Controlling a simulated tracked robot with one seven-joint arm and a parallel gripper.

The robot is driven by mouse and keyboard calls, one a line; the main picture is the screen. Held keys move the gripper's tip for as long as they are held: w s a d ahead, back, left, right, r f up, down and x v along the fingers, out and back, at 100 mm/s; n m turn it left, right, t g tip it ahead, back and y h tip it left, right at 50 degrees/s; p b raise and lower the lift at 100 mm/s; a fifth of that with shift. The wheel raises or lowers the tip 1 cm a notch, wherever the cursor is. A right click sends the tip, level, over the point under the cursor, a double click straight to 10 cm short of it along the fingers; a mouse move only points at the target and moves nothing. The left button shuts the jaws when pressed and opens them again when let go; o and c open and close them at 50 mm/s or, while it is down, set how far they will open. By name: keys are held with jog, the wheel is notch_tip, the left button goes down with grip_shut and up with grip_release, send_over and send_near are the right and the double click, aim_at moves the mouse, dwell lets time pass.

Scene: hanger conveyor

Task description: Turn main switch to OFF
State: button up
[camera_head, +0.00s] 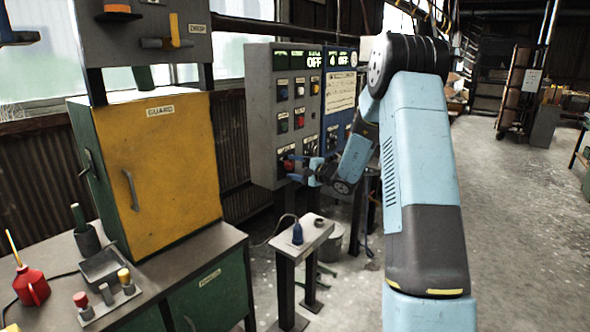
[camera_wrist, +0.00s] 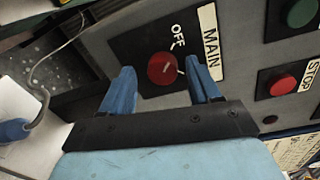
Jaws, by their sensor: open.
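The main switch (camera_wrist: 163,69) is a round red knob on a dark square plate, with the label MAIN beside it and the word OFF near it in the wrist view. A pale mark on the knob's edge lies near the OFF side; its exact setting is hard to tell. The switch also shows small at the lower part of the grey control panel (camera_head: 259,110) in the head view (camera_head: 288,165). My gripper (camera_wrist: 162,82) is open, with its two blue fingers on either side of the knob. I cannot tell whether they touch it. In the head view my gripper (camera_head: 300,170) is at the panel's lower front.
A red STOP button (camera_wrist: 284,85) and a green button (camera_wrist: 303,12) sit right of the switch in the wrist view. A small stand (camera_head: 303,236) with a blue object is below the panel. A yellow guard cabinet (camera_head: 160,170) stands left. Floor is open at right.

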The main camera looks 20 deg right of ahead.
jog(key=f+v, duration=0.1)
jog(key=v, duration=1.2)
jog(key=shift+s+d+r, duration=0.25)
jog(key=shift+d+r, duration=0.05)
jog(key=shift+r, duration=0.1)
jog(key=s+a+r+n+g, duration=0.4)
jog(key=s+a+g, duration=0.1)
jog(key=s+a, duration=0.35)
jog(key=s+a+r+n+g, duration=0.4)
jog(key=s+a+g, duration=0.1)
jog(key=s+a, duration=0.35)
jog(key=s+d+r+n+h, duration=0.1)
jog(key=s+d+h, duration=0.1)
jog(key=s, duration=0.5)
jog(key=s+d+r+n+t+h, duration=0.1)
jog(key=s+d+r+n+h, duration=0.1)
jog(key=s+h, duration=0.3)
jog(key=s+d+r+n+h, duration=0.1)
jog(key=s+d+h, duration=0.1)
jog(key=s, duration=0.8)
jog(key=shift+s+r+n+t+h, duration=0.15)
jog(key=shift+r+n+t+h, duration=0.2)
jog(key=shift+h, duration=0.35)
